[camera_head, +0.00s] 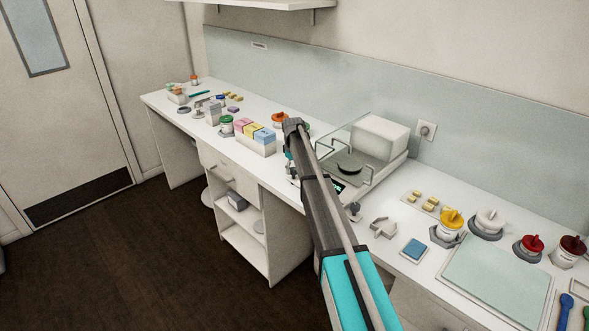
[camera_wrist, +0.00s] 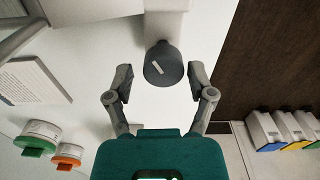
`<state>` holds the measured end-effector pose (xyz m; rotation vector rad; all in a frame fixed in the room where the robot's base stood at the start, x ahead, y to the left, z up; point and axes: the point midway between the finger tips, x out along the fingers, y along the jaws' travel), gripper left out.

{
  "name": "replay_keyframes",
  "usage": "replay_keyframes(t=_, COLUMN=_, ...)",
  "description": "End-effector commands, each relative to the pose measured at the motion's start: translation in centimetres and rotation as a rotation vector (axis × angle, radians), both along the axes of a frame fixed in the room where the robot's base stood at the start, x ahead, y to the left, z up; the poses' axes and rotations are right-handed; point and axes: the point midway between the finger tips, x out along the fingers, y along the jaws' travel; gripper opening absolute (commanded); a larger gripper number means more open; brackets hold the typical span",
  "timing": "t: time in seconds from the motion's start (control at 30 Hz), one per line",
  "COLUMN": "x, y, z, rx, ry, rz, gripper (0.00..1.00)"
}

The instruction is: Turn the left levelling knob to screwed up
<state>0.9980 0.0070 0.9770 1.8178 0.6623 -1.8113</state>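The left levelling knob (camera_wrist: 163,65) is a dark grey round knob with a pale mark on its face, below a white part of the balance in the wrist view. My gripper (camera_wrist: 160,80) is open, with one finger on each side of the knob and a visible gap on both sides. In the head view my gripper (camera_head: 290,157) is at the left front of the balance (camera_head: 388,172), mostly behind my arm, and the left knob is hidden there. The right knob (camera_head: 354,209) shows as a small dark knob at the balance's front right.
Coloured-label boxes (camera_head: 256,143) stand left of my gripper. Orange-lidded (camera_wrist: 68,155) and green-lidded (camera_wrist: 38,138) jars are close by in the wrist view. A metal bracket (camera_head: 383,228), a blue block (camera_head: 415,249) and several jars sit right of the balance. The bench front edge is close.

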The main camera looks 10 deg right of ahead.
Motion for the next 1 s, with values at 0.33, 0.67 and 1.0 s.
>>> replay_keyframes(t=0.33, x=-0.2, y=0.0, z=0.0, rx=0.0, ry=0.004, rz=0.0, gripper=0.83)
replay_keyframes(t=0.67, x=-0.3, y=0.0, z=1.6, rx=0.001, ry=0.004, rz=-0.076, gripper=0.83)
replay_keyframes(t=1.0, x=-0.4, y=0.0, z=7.3, rx=0.0, ry=0.004, rz=-0.405, gripper=0.83)
